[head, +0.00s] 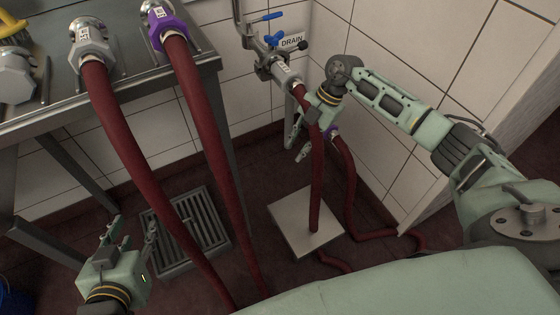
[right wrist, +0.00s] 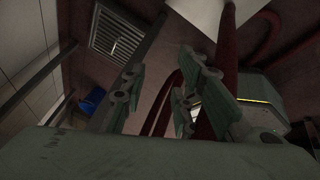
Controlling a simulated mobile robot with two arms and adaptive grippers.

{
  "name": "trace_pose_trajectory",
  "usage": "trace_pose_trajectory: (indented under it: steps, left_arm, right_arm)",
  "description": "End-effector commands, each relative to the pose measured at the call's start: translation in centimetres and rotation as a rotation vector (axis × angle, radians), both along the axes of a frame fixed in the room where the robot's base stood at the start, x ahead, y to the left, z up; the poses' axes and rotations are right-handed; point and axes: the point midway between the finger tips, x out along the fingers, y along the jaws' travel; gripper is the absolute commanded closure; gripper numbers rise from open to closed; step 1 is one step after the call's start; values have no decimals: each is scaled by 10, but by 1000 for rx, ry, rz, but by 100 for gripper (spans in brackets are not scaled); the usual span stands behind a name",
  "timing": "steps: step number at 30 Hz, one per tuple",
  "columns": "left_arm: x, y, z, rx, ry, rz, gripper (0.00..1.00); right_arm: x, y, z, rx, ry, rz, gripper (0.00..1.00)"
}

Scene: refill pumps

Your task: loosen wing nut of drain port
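My right gripper (head: 298,143) is below the port, close beside the hose, pointing down. In the right wrist view its fingers (right wrist: 160,85) are apart with nothing seen gripped. My left gripper (head: 134,233) is low at the left, open and empty, away from the port.
A steel table (head: 118,88) at the left carries hoses with a grey coupling (head: 90,38) and a purple coupling (head: 166,24); these hoses hang in front of it. A floor grate (head: 187,230) and a pale floor plate (head: 290,238) lie below.

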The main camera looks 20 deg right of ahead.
Motion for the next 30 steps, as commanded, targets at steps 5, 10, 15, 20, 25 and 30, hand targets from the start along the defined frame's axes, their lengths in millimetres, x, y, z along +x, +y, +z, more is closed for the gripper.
trace_pose_trajectory:
  steps: [5, 10, 15, 20, 25, 30]
  left_arm:
    - [0, 0, -2, 0, 0, 0, 60]
    - [0, 0, -4, 0, 0, 0, 60]
    - [0, 0, -4, 0, 0, 0, 60]
    - [0, 0, -4, 0, 0, 0, 60]
    - [0, 0, -4, 0, 0, 0, 60]
    - [0, 0, -4, 0, 0, 0, 60]
  right_arm:
    - [-8, 35, -3, 87, -19, 60, 72]
    - [-15, 60, -2, 153, -36, 101, 72]
    - [-19, 74, 0, 193, -46, 124, 72]
    - [-20, 78, 0, 204, -48, 130, 72]
    - [-20, 78, 0, 204, -48, 130, 72]
    - [-20, 77, 0, 203, -48, 129, 72]
